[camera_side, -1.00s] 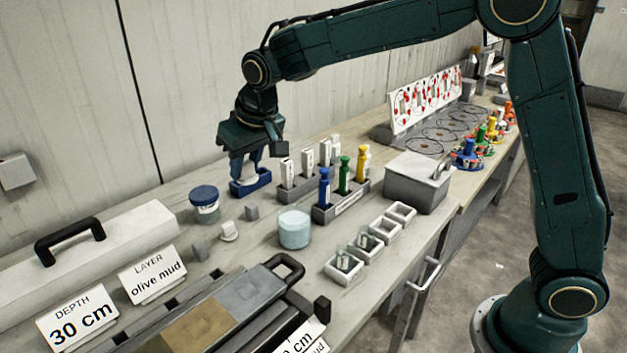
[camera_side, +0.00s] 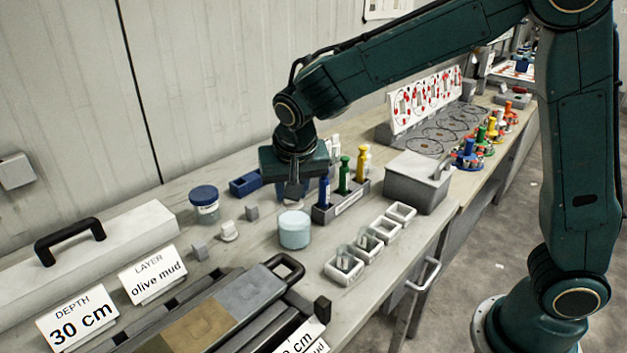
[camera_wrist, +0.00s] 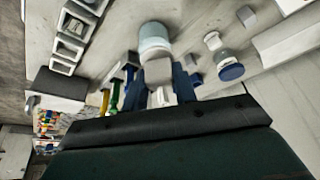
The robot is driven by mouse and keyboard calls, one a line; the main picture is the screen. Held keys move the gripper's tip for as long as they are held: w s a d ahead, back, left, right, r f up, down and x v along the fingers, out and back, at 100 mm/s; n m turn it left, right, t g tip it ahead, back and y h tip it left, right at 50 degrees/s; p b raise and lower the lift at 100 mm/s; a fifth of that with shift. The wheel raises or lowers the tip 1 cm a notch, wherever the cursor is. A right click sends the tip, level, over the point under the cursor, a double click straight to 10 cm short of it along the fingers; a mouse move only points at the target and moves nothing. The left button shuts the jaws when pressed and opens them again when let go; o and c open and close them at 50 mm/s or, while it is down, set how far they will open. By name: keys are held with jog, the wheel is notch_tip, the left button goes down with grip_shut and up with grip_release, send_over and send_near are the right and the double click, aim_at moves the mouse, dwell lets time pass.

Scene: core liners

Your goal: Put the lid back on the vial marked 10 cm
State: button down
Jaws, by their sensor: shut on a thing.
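My gripper (camera_side: 293,196) is shut on a small pale piece, which looks like a lid (camera_wrist: 158,72), in the wrist view. It is held above the bench behind the pale blue jar (camera_side: 294,230); in the wrist view it lies just below that jar (camera_wrist: 155,40). Small clear vials stand in the white square holders at the front right: one in the nearest holder (camera_side: 345,279), another in the second (camera_side: 367,254). Their markings are too small to read, so I cannot tell which is the 10 cm vial. The blue tray (camera_side: 240,189) is to the gripper's left.
A rack (camera_side: 338,211) with blue, green and yellow tools stands close right of my gripper. A grey box (camera_side: 418,190) lies further right. A jar with a blue lid (camera_side: 204,205) and small blocks are left. The core liner tray (camera_side: 235,305) fills the front.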

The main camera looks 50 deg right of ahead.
jog(key=s+d+f+m+g+h, duration=0.1)
jog(key=s+d+f+m+g, duration=0.1)
jog(key=s+d+m, duration=0.3)
jog(key=s+m, duration=0.1)
jog(key=s, duration=0.3)
jog(key=shift+d+f+m+h, duration=0.15)
jog(key=shift+f+m+h, duration=0.15)
jog(key=shift+m, duration=0.1)
jog(key=shift+s+f, duration=0.1)
notch_tip(320, 180, down, 6)
dwell(0.6)
jog(key=shift+f, duration=0.2)
dwell(2.1)
jog(key=c, duration=0.6)
grip_release()
jog(key=shift+o, duration=0.2)
jog(key=shift+r, duration=0.1)
notch_tip(320, 180, up, 7)
dwell(1.3)
